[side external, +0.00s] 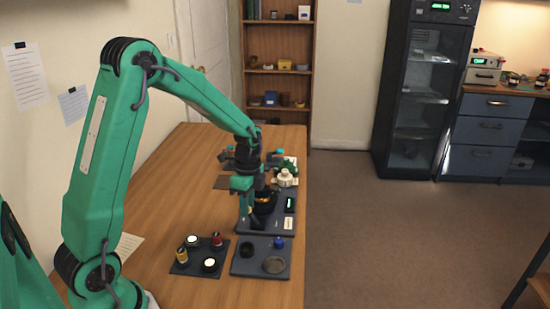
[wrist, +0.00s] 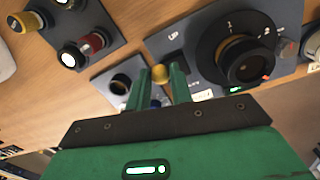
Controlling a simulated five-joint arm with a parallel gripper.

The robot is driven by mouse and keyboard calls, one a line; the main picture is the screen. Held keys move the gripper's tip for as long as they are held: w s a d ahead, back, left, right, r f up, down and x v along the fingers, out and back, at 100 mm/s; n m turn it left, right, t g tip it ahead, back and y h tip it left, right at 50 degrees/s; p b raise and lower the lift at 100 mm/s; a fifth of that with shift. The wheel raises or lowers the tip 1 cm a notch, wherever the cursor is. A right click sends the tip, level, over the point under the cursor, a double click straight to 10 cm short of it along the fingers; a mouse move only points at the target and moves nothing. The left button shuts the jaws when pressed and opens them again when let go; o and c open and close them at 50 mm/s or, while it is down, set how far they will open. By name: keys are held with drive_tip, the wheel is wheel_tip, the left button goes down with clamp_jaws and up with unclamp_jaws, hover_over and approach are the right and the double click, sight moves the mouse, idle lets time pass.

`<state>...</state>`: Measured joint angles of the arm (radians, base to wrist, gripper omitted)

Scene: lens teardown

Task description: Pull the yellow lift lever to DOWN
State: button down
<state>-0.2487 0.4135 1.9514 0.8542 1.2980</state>
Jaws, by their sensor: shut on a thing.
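The yellow lift lever shows as a round yellow knob (wrist: 160,73) in the wrist view, between the tips of my gripper's two green fingers (wrist: 162,80). My gripper is shut on it. The knob is beside the dark base panel (wrist: 157,44), near its printed "UP" mark. No "DOWN" mark is legible. A black ringed lens unit (wrist: 240,62) with numbers stands on the same panel to the right. In the side view my gripper (side external: 245,215) points down at the left of the lens unit (side external: 265,200), and the lever is hidden there.
A dark tray (side external: 203,254) with small capped cylinders and a second tray (side external: 246,268) with a black cup, blue knob and metal disc lie in front. A green-lit display (side external: 290,204) and a pale part (side external: 285,178) stand right and behind.

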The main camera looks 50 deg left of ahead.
drive_tip(key=shift+w, duration=0.1)
drive_tip(key=shift+w+d+r+g, duration=0.2)
drive_tip(key=shift+w+d+g, duration=0.1)
drive_tip(key=shift+d+g, duration=0.1)
drive_tip(key=c, duration=1.3)
unclamp_jaws()
drive_tip(key=shift+o, duration=0.2)
wheel_tip(320, 180, up, 8)
drive_tip(key=w, duration=0.1)
drive_tip(key=shift+a+f, duration=0.15)
